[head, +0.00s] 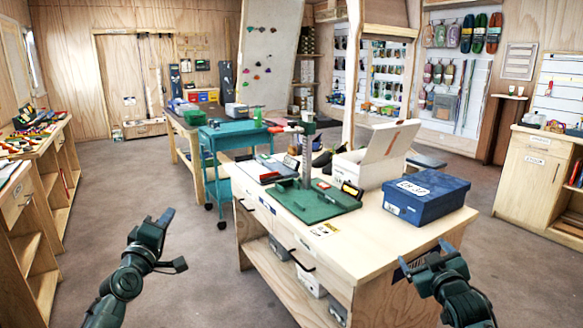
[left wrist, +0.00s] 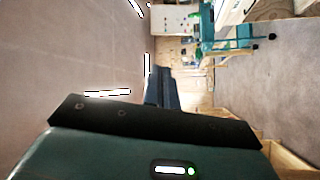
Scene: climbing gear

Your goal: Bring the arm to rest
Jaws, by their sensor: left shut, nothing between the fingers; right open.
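My left gripper (head: 160,218) is raised over open floor at the lower left of the head view. It is shut and holds nothing. In the left wrist view its dark fingers (left wrist: 162,88) stand together, pointing out over the room. My right gripper (head: 428,256) is at the lower right of the head view, in front of the near edge of the wooden workbench (head: 370,250). It is open and empty. Whether it touches the bench edge is hard to tell.
On the workbench are a green mat (head: 312,203) with an upright stand, an open white box (head: 376,160) and a blue box (head: 425,195). A teal cart (head: 230,145) stands behind it. Shelves (head: 40,220) line the left wall. The floor (head: 140,190) between is clear.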

